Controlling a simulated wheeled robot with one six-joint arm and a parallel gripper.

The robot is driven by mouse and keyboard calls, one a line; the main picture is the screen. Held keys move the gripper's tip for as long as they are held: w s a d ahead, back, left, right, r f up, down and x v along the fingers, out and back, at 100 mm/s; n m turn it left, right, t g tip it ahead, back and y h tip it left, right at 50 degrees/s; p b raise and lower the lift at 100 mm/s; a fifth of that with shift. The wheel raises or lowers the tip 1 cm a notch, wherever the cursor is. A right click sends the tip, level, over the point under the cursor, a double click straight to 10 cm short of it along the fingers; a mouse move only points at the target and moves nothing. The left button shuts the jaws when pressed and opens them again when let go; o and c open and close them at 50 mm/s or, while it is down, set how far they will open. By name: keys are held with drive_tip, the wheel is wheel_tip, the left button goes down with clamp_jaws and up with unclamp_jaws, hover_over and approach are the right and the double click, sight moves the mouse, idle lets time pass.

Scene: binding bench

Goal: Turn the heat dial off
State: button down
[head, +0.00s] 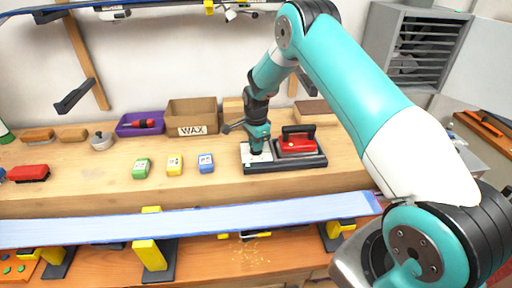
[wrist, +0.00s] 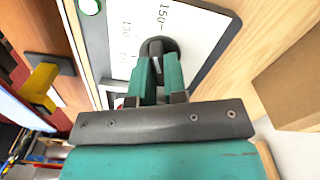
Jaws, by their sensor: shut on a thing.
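The heat dial (wrist: 158,45) is a dark round knob on a white panel (wrist: 195,30) in the wrist view. The panel carries printed numbers, with 150 readable beside the dial. My gripper (wrist: 158,65) is shut on the dial, its two teal fingers on either side of it. In the head view my gripper (head: 259,150) points down at the white plate on the left of the dark base (head: 285,165). A red iron (head: 297,144) with a black handle rests on the right of that base. The dial is hidden there by my gripper.
A green light (wrist: 89,6) shows on the panel's corner. Green, yellow and blue wax blocks (head: 206,163) lie left of the base. A WAX box (head: 192,115) and a purple tray (head: 140,124) stand behind. A long blue ski (head: 190,222) runs across the front.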

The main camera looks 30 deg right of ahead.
drive_tip(key=n+b, duration=0.2)
drive_tip(key=n, duration=0.1)
drive_tip(key=shift+f+n, duration=0.15)
drive_tip(key=shift+n, duration=0.25)
drive_tip(key=n+b, duration=0.2)
drive_tip(key=n, duration=0.1)
drive_tip(key=n+b, duration=0.1)
drive_tip(key=n, duration=0.3)
drive_tip(key=n+b, duration=0.1)
drive_tip(key=n, duration=0.3)
drive_tip(key=shift+n+b, duration=0.3)
drive_tip(key=n, duration=0.3)
drive_tip(key=shift+n+b, duration=0.35)
drive_tip(key=shift+n, duration=0.05)
drive_tip(key=n, duration=0.3)
drive_tip(key=shift+r+n, duration=0.2)
drive_tip(key=shift+n, duration=0.1)
drive_tip(key=n+b, duration=0.1)
drive_tip(key=n, duration=0.5)
drive_tip(key=shift+n, duration=0.3)
